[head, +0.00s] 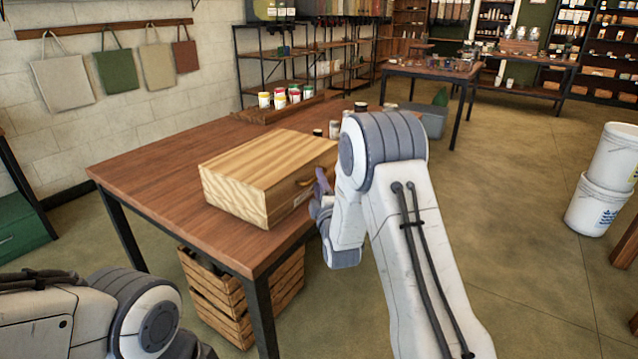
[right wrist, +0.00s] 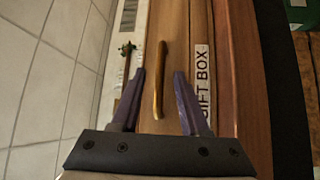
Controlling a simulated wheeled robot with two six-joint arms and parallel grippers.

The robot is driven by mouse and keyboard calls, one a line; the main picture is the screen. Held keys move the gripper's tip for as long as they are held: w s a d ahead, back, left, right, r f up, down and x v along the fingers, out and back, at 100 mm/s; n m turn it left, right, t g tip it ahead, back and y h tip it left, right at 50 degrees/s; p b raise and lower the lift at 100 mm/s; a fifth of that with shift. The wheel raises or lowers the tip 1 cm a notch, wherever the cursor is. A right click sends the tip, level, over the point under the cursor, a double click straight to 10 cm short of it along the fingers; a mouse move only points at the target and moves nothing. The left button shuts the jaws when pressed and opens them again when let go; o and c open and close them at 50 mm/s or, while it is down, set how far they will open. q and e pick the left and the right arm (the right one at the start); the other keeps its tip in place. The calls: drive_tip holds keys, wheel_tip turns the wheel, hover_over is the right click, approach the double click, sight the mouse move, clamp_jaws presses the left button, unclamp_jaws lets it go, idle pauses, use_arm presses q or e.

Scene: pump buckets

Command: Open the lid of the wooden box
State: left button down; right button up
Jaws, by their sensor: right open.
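The wooden box (head: 262,178) sits closed on the brown table, light wood with visible grain. Its brass-coloured handle (head: 306,182) is on the side facing my right arm. In the right wrist view the handle (right wrist: 160,80) runs lengthwise beside a white label (right wrist: 201,85) reading "GIFT BOX". My right gripper (right wrist: 160,73) is open, its purple fingers on either side of the handle's near end; I cannot tell whether they touch it. In the head view the right gripper (head: 322,186) is at the box's handle side, partly hidden by my wrist. My left gripper is out of view.
The box stands on a wooden table (head: 150,190) near its front edge. A slatted crate (head: 228,300) is under the table. Small jars (head: 333,129) stand behind the box, and paint cans (head: 280,97) are on a tray at the back. The table's left part is clear.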

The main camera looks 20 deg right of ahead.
drive_tip(key=shift+w, duration=0.1)
clamp_jaws()
idle(1.4)
